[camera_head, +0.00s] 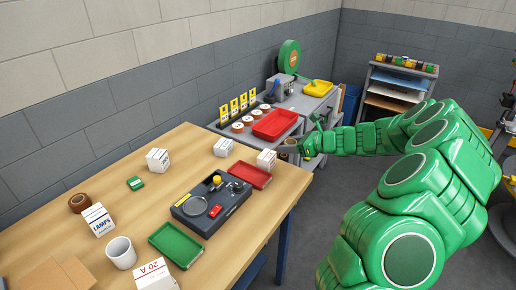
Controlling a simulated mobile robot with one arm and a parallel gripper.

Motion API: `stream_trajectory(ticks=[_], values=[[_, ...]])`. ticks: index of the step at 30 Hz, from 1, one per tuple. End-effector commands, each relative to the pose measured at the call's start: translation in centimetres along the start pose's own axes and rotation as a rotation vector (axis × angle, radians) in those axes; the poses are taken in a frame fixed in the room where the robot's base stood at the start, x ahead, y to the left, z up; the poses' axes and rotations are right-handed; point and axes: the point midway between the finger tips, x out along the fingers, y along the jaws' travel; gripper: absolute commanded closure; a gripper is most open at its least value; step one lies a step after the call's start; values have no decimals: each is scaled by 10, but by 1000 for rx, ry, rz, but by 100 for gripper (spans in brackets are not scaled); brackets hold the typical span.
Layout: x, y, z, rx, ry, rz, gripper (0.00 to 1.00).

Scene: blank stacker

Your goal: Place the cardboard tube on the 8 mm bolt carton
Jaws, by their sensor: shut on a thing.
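My gripper (301,148) is at the end of the green arm, beyond the wooden table's far right corner. It is shut on a small brown round thing (288,146), which looks like the cardboard tube; the fingers partly hide it. Just left of it, a white carton (266,160) stands near the table's corner by the red tray. Two more white cartons stand further left, one near the far edge (223,147) and one further back left (158,160). Their print is too small to read, so I cannot tell which is the 8 mm bolt carton.
On the table are a red tray (250,175), a green tray (175,244), a dark case (188,209), a white mug (121,252), a brown roll (79,203), a LAMPS carton (98,219) and a 20 A carton (155,276). A grey bench with a red bin (275,124) stands behind.

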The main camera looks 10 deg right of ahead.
Motion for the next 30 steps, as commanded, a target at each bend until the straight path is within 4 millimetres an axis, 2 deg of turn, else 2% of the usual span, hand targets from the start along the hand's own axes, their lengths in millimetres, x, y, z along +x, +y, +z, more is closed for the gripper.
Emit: stream_trajectory(ticks=[12,18,24,30], values=[[87,54,81,-33,4,68,78],[121,84,115,-43,1,95,78],[138,102,135,-48,0,107,78],[150,103,137,-47,0,112,78]])
